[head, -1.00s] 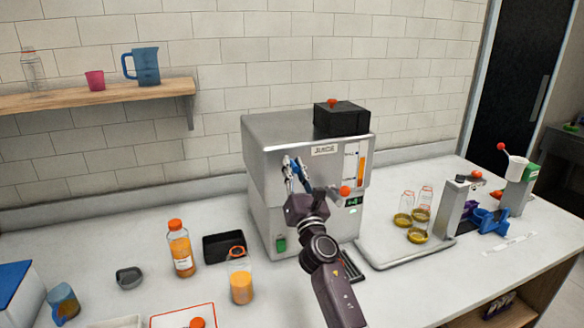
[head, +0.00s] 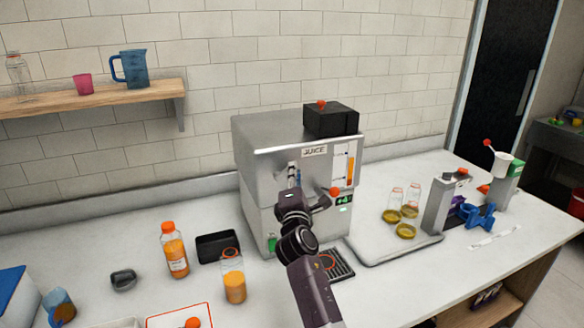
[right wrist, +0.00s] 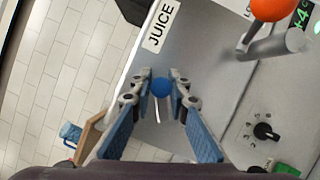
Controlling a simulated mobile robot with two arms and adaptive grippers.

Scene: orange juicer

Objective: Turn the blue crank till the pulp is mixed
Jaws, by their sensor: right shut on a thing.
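The silver juice machine (head: 255,160) stands on the counter, with a "JUICE" label on its front and a black box with a red knob on top. My right gripper (head: 294,174) is at the machine's front face, left of the orange-knobbed lever (head: 334,191). In the right wrist view, the round blue knob of the crank (right wrist: 162,88) sits between the blue-padded fingers, and the right gripper (right wrist: 160,90) is shut on it. The rest of the crank is mostly hidden. A window with orange juice (head: 351,172) is on the right of the front. My left gripper is not in view.
An orange juice bottle (head: 174,250), an open bottle of juice (head: 233,275) and a black bin (head: 218,247) stand left of my right arm. A tray (head: 370,256) with jars and a silver stand (head: 437,206) are to the right.

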